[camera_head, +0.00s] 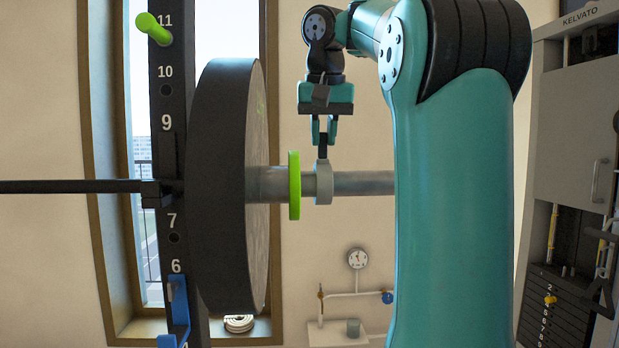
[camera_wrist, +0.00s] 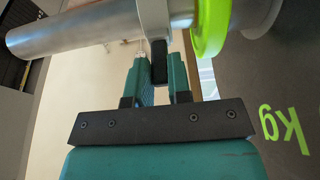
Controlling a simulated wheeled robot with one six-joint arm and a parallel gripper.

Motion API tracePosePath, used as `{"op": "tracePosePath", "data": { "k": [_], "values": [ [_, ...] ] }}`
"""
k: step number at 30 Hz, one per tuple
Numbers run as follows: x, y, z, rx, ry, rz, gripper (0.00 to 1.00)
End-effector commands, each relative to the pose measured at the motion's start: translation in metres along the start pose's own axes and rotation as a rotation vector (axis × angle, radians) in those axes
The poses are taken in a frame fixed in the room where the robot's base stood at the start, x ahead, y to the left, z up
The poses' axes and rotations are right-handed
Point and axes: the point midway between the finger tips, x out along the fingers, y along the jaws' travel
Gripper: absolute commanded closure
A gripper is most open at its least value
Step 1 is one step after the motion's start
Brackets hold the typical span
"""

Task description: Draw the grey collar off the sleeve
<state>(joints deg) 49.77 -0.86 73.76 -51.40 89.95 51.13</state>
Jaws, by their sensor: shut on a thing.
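The grey collar (camera_head: 324,186) is around the horizontal metal sleeve (camera_head: 365,183), to the right of a thin green disc (camera_head: 294,186) with a small gap between them. My gripper (camera_head: 323,136) is above the collar, pointing down, shut on the collar's black upright tab. In the wrist view my gripper (camera_wrist: 160,75) has the dark tab between its fingers. The collar (camera_wrist: 154,14) shows there above the fingertips, with the bare sleeve (camera_wrist: 75,32) to its left and the green disc (camera_wrist: 211,25) to its right. The sleeve's right end is hidden behind my arm in the head view.
A large black weight plate (camera_head: 221,186) is on the bar left of the green disc. A numbered black rack post (camera_head: 171,95) with a green peg (camera_head: 154,29) stands behind it. A cabinet with a weight stack (camera_head: 560,310) is at the right.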

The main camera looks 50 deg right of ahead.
Motion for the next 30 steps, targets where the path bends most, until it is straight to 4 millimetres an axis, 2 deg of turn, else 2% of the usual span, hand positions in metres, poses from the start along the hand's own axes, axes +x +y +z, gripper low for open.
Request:
{"op": "tracePosePath", "data": {
  "k": [21,30],
  "values": [
    [-0.002,0.051,-0.001,0.003,0.001,0.001,1.0],
    [-0.001,0.063,0.0,0.001,0.0,0.0,1.0]
  ]
}}
